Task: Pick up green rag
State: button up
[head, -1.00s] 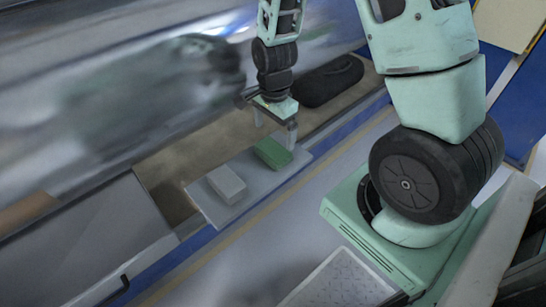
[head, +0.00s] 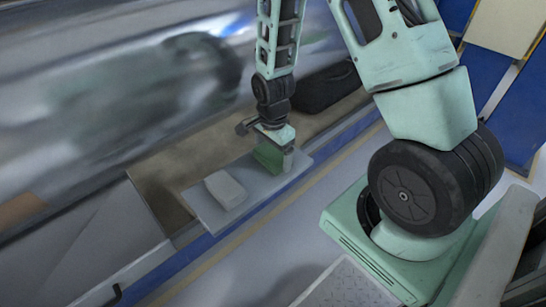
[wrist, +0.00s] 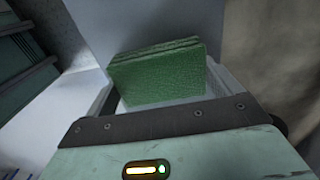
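The green rag (head: 268,156) is a folded, thick block on the right part of a grey tray (head: 250,200). My gripper (head: 273,162) is pointing down right over the rag, with one finger at the rag's right side; the other finger is mostly hidden in the head view. In the wrist view the rag (wrist: 155,75) lies between my two fingers (wrist: 162,84). The fingers look spread, one on each side of the rag. I cannot tell whether they touch it.
A light grey folded rag (head: 225,190) lies on the tray to the left of the green one. A black bag (head: 327,88) lies behind to the right. A large shiny roller (head: 130,85) fills the back left. Blue edging runs along the front.

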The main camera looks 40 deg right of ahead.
aim_at(272, 152)
jog(key=c, duration=0.3)
jog(key=shift+c, duration=0.2)
notch_tip(272, 152, up, 10)
jog(key=p, duration=0.3)
jog(key=o, duration=0.5)
jog(key=c, duration=0.4)
jog(key=shift+o, duration=0.2)
